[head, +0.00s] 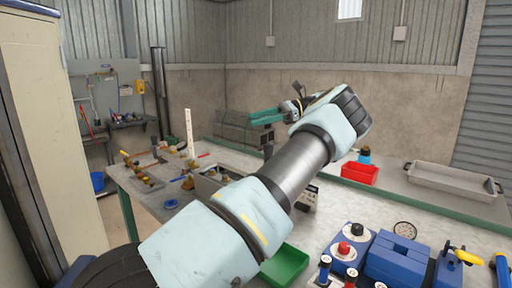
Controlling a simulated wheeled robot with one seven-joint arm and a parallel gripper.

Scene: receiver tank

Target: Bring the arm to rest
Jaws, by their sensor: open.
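My arm reaches from the bottom left up across the middle of the head view, above the workbench (335,213). Its wrist bends back to the left at the top. My gripper (286,108) is at the end of this wrist, small and partly hidden by the wrist. It is open, and I see nothing held in it. It is in the air in front of the back wall, apart from the bench top as far as I can tell.
A red bin (360,174) and a grey tray (452,180) stand at the back right. A green bin (286,267) is below my arm. Blue equipment (398,258) with a yellow-handled valve (466,257) fills the front right. A tall cabinet (52,120) stands at left.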

